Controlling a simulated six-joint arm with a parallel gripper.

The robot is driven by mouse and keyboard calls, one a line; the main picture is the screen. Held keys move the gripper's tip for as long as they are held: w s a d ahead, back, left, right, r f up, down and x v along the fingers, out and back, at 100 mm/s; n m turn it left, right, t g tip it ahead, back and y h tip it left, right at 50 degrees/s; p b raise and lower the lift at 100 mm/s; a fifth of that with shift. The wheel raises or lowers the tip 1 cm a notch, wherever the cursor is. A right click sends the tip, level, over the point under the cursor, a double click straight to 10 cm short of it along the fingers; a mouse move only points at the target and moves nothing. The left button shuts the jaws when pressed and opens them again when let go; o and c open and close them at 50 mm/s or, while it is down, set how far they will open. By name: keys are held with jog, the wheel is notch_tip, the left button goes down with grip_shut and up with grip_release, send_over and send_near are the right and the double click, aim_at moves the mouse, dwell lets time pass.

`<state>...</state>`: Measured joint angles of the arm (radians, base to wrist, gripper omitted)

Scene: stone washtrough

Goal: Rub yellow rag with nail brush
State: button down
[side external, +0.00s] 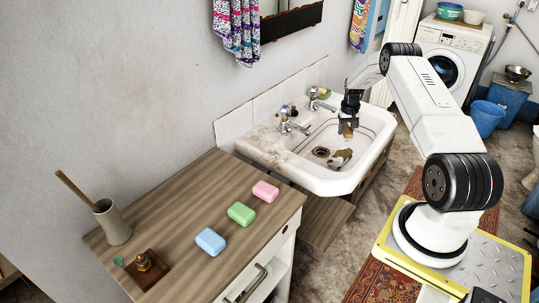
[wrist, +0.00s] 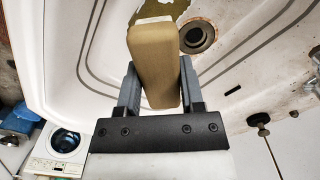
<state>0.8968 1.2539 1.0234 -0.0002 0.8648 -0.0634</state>
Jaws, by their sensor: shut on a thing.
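My gripper (side external: 347,122) is above the basin of the white sink (side external: 375,128), pointing down. It is shut on the nail brush (side external: 347,131), a tan block that hangs below the fingers. In the wrist view the nail brush (wrist: 155,60) stands between the two grey fingers of my gripper (wrist: 158,80). The yellow rag (side external: 341,158) lies crumpled on the basin floor, below the brush and right of the drain. A dull yellow part of the rag (wrist: 165,9) shows behind the brush in the wrist view; the brush hides some of it.
The drain (side external: 321,152) is beside the rag. A wooden counter (side external: 175,205) holds pink (side external: 265,191), green (side external: 241,213) and blue (side external: 211,241) soaps.

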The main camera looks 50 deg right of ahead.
jog(key=shift+f, duration=2.05)
jog(key=shift+s+d+r, duration=0.1)
jog(key=shift+d+r, duration=1.15)
jog(key=shift+r, duration=0.2)
